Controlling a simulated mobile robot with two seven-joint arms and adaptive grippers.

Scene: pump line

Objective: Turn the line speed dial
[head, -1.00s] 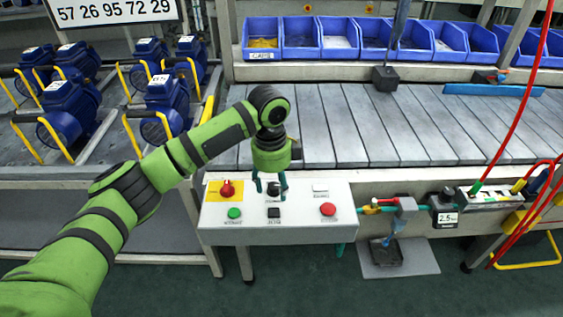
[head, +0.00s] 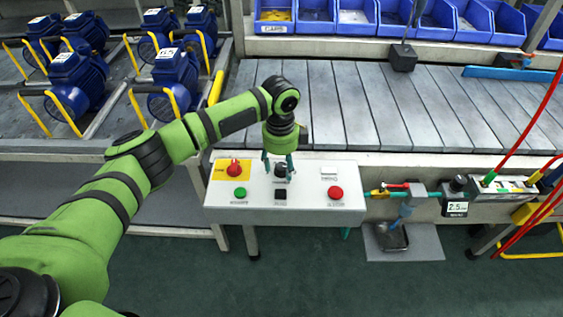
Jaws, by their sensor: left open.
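A white control panel (head: 230,212) stands at the front of the conveyor. A dark round knob (head: 281,170), which looks like the line speed dial, sits near the top middle of its face. My left gripper (head: 278,169) points down from above, open, with one teal finger on each side of the knob. I cannot tell whether the fingers touch it. The knob's label and pointer are too small or hidden to read. My right gripper is not in view.
The panel also carries a red knob on a yellow plate (head: 234,169), a green button (head: 240,192), a black switch (head: 280,194) and a red button (head: 335,193). Blue pumps (head: 77,78) stand at left. Blue bins (head: 357,16) line the back. Red cables (head: 527,115) hang at right.

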